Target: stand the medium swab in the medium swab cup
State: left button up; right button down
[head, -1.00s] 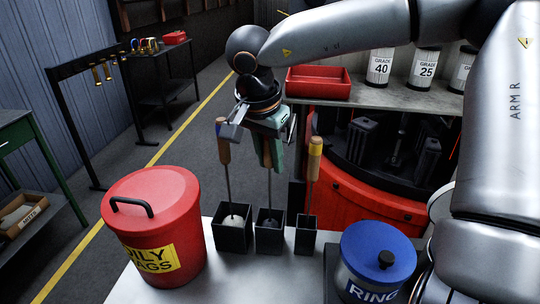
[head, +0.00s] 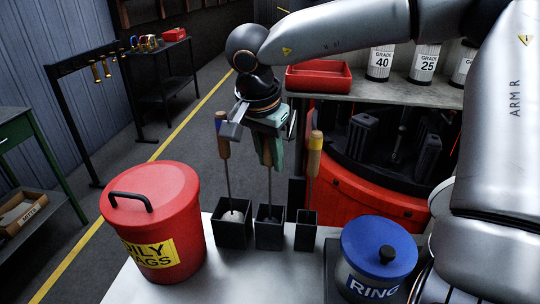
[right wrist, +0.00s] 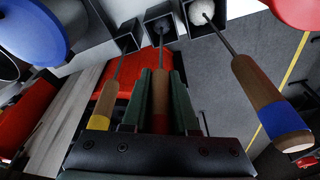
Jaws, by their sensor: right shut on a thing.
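My right gripper (head: 268,158) hangs above the middle of three dark square cups, its green fingers shut around the handle of the middle swab. In the right wrist view this handle (right wrist: 161,98) is brown with a red band, between the fingertips (right wrist: 161,78). Its thin rod runs down to a dark head inside the middle cup (head: 269,238). I take these as the medium swab and medium swab cup from their middle position. The swab looks roughly upright. Whether the head touches the cup floor is unclear. My left gripper is out of view.
A blue-banded swab (head: 223,140) with a pale head stands in the left cup (head: 234,236). A yellow-ended swab (head: 315,150) stands in the narrow right cup (head: 306,237). A red oily-rags bin (head: 150,220) and a blue-lidded ring container (head: 378,250) flank the cups.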

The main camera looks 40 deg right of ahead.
jog(key=shift+f+b, duration=0.4)
jog(key=shift+f, duration=0.05)
jog(key=c, duration=0.6)
grip_release()
jog(key=v, duration=1.2)
jog(key=shift+r+p, duration=0.3)
jog(key=shift+s+a+f, duration=0.1)
